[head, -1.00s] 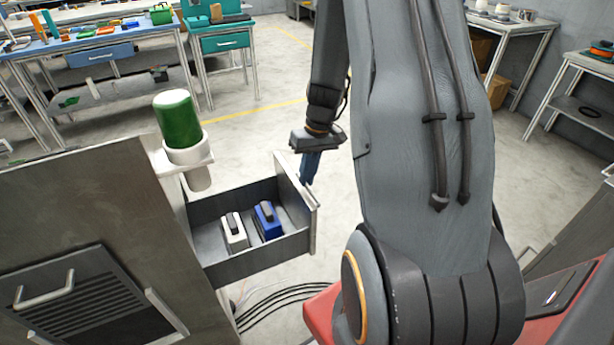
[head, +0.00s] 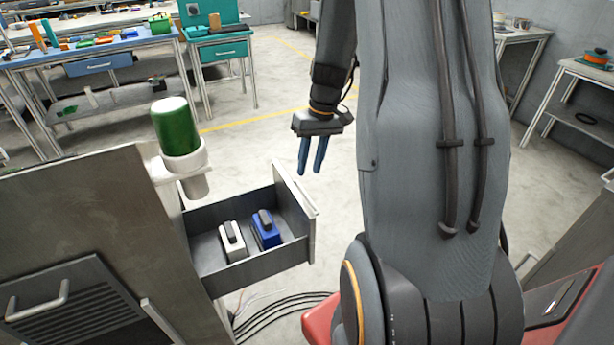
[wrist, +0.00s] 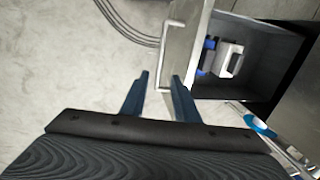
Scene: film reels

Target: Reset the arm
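My gripper (head: 312,156) hangs in the air beyond the open drawer, up and to the right of it in the head view. Its two blue fingers are apart with nothing between them. In the wrist view the gripper (wrist: 159,82) is also open and empty, with the drawer front (wrist: 185,45) and its handle just ahead. The drawer (head: 262,262) is pulled out of the grey cabinet (head: 85,215). A white block with a dark top (head: 232,240) and a blue block with a dark top (head: 266,230) stand side by side inside it.
A green cylinder (head: 176,125) sits in a white holder on the cabinet's side, above the drawer. Cluttered workbenches (head: 90,50) stand at the back left, and another table (head: 580,70) at the right. The floor (head: 270,115) around my gripper is clear.

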